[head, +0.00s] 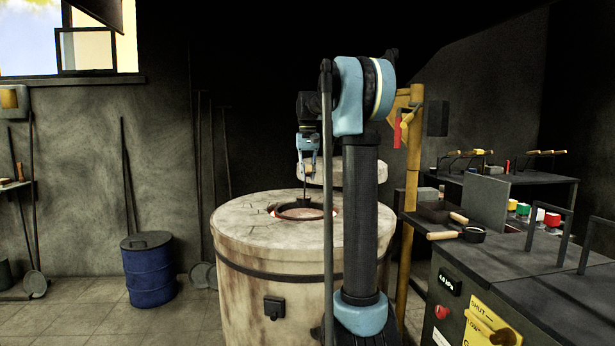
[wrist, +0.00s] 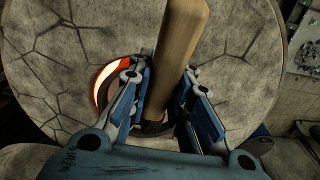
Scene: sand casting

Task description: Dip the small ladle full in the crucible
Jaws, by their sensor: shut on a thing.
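My gripper (head: 307,168) is over the round stone-coloured furnace, pointing down. In the wrist view its blue fingers (wrist: 165,108) are shut on the wooden handle (wrist: 177,45) of a ladle. In the head view the ladle's thin dark shaft (head: 304,192) runs down from the fingers into the furnace mouth. The dark crucible rim (head: 301,213) shows in that opening, with a reddish glow around it. A bright orange glow (wrist: 103,85) shows left of the fingers in the wrist view. The ladle's bowl and how full it is are hidden.
The furnace top (head: 250,220) surrounds the opening. A lid slab (head: 335,172) is behind it. A yellow post (head: 411,190) stands to the right. A bench (head: 520,265) at right holds a wooden-handled pan (head: 472,234). A blue drum (head: 148,270) stands left.

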